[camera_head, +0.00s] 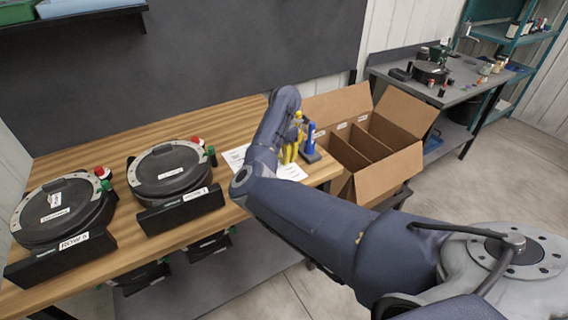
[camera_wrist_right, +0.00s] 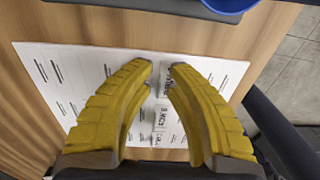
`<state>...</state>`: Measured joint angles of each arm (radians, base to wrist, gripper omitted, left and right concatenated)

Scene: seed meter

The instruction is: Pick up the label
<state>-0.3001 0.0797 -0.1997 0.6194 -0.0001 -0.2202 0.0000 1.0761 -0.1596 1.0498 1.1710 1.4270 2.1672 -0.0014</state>
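A white sheet (camera_wrist_right: 60,75) with printed black lines lies on the wooden table. Small white labels (camera_wrist_right: 164,117) with dark print lie on it, seen between my right gripper's fingers in the right wrist view. My right gripper (camera_wrist_right: 163,70) is open over the sheet, its yellow fingers apart with nothing held between them. In the head view the right gripper (camera_head: 290,152) is partly hidden by my arm, and the sheet (camera_head: 292,172) shows on both sides of it. My left gripper is not in view.
Two round black seed meters (camera_head: 168,170) (camera_head: 62,212) stand on the table at left. A blue object (camera_head: 310,140) stands close to the gripper. An open, divided cardboard box (camera_head: 387,170) is to the right. A grey bench (camera_head: 440,85) is behind.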

